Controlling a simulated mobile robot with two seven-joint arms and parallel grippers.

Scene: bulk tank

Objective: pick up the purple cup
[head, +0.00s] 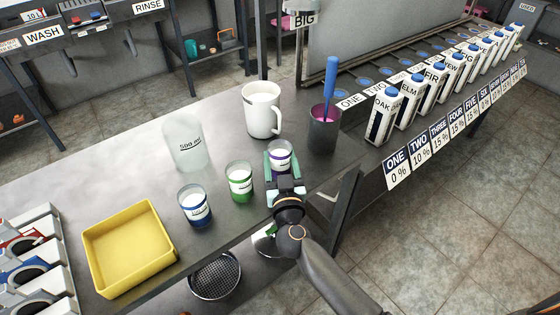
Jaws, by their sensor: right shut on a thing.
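The purple cup (280,158) is a small clear cup with a purple band and white contents, upright at the right part of the steel table. My right gripper (281,160) is shut on it, its fingers at the cup's two sides. I cannot tell whether the cup's base touches the table. A green-banded cup (239,182) and a blue-banded cup (195,206) stand to its left, both with white contents. My left gripper is not in view.
A white jug (262,109) stands behind the purple cup, a dark holder (323,133) with a blue-handled tool to its right. A clear bottle (184,145) and a yellow tray (129,248) are left. Labelled cartons (384,117) line the right rack. Bare table (120,160) lies at left.

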